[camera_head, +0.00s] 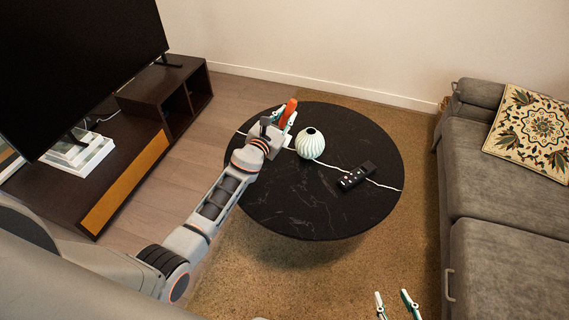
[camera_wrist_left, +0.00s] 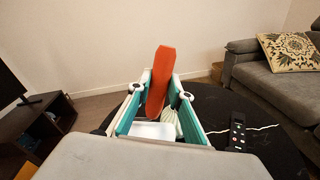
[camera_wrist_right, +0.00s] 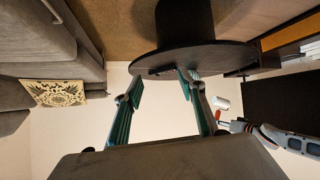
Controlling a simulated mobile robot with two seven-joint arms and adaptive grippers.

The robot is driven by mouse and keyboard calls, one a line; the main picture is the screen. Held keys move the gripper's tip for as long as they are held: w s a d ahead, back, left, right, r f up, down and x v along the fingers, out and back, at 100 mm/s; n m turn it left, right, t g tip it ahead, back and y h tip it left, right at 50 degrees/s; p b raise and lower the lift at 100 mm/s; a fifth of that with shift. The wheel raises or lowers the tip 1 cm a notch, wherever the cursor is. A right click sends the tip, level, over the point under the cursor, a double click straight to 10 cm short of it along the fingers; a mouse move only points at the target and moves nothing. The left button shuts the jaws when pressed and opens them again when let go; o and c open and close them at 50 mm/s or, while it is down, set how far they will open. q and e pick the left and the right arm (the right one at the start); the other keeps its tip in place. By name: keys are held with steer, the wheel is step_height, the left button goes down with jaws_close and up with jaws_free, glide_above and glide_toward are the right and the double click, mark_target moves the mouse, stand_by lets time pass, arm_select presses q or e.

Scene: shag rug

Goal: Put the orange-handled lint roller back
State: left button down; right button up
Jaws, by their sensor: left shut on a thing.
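The lint roller's orange handle (camera_head: 289,112) sticks up from my left gripper (camera_head: 279,125) over the far left part of the black round table (camera_head: 310,205). In the left wrist view the orange handle (camera_wrist_left: 161,80) rises between the fingers, with a white part (camera_wrist_left: 152,130) below it. My left gripper (camera_wrist_left: 155,115) is shut on the lint roller. The right wrist view, upside down, shows its white roll (camera_wrist_right: 222,102); contact with the table cannot be told. My right gripper (camera_head: 397,302) is open and empty, well in front of the table; it also shows in its wrist view (camera_wrist_right: 162,88).
A pale ribbed vase (camera_head: 310,143) stands right beside my left gripper. A black remote (camera_head: 357,175) lies on the right of the table. The front of the tabletop is clear. A grey sofa (camera_head: 500,220) is at right, a TV cabinet (camera_head: 130,150) at left.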

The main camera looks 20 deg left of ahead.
arm_select(q)
steer(key=b, duration=0.4)
glide_above(286, 147)
steer(key=w, duration=0.1)
steer(key=f, duration=0.6)
steer(key=shift+w+a+f, duration=0.15)
steer(key=shift+a, duration=0.15)
step_height(286, 147, down, 6)
steer(key=b, duration=0.4)
step_height(286, 147, down, 2)
steer(key=shift+f+b, duration=0.1)
steer(key=shift+b, duration=0.95)
steer(key=shift+w, duration=0.1)
steer(key=shift+f+b, duration=0.1)
steer(key=shift+b, duration=0.3)
step_height(286, 147, down, 4)
steer(key=b, duration=0.3)
steer(key=shift+f, duration=0.15)
steer(key=c, duration=1.8)
jaws_free()
arm_select(e)
step_height(286, 147, down, 7)
steer(key=w, duration=0.1)
steer(key=shift+w+a+r+n, duration=0.15)
steer(key=shift+a+n, duration=0.15)
steer(key=shift+a, duration=0.15)
arm_select(q)
steer(key=shift+r, duration=0.2)
arm_select(e)
steer(key=shift+r, duration=0.1)
